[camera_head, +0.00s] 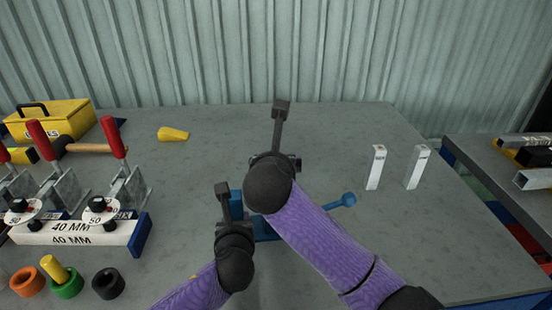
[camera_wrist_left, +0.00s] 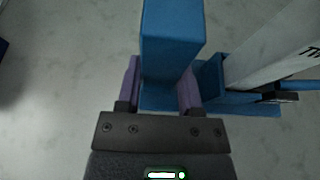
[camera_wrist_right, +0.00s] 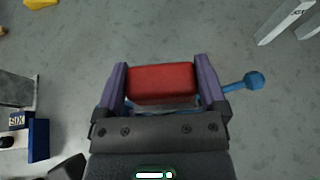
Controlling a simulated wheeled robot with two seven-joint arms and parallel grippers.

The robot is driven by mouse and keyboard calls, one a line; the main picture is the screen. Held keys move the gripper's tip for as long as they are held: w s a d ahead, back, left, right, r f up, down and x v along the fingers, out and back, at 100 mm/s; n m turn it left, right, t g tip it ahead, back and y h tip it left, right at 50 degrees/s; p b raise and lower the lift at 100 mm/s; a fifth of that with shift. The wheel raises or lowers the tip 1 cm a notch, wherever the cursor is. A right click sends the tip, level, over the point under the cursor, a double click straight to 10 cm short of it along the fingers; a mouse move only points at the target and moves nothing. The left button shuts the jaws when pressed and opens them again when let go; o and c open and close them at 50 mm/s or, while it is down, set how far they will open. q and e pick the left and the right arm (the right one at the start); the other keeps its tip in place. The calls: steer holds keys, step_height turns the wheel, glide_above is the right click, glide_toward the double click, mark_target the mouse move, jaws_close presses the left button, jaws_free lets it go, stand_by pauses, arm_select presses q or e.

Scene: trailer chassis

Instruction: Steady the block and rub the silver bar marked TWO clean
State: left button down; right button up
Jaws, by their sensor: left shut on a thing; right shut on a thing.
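A blue block (camera_wrist_left: 172,40) is between the fingers of my left gripper (camera_wrist_left: 160,88), which is shut on it. A silver bar (camera_wrist_left: 276,48) with partly visible lettering starting "TW" stands in the blue holder (camera_wrist_left: 245,103) beside that block. My right gripper (camera_wrist_right: 160,84) is shut on a red pad (camera_wrist_right: 160,80). In the head view my left gripper (camera_head: 234,232) is low at the blue holder (camera_head: 265,231), and my right gripper (camera_head: 272,180) is above it. The right arm hides the silver bar there, so I cannot tell whether the pad touches it.
Two pale bars (camera_head: 376,167) (camera_head: 416,167) stand upright at right. A blue handle (camera_head: 344,200) sticks out from the holder. At left are red-handled clamps (camera_head: 113,138), a 40 MM bar (camera_head: 75,233), coloured rings (camera_head: 66,284) and a yellow toolbox (camera_head: 50,118).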

steer(key=shift+s+a, duration=0.1)
steer(key=shift+a, duration=1.35)
steer(key=shift+r, duration=4.1)
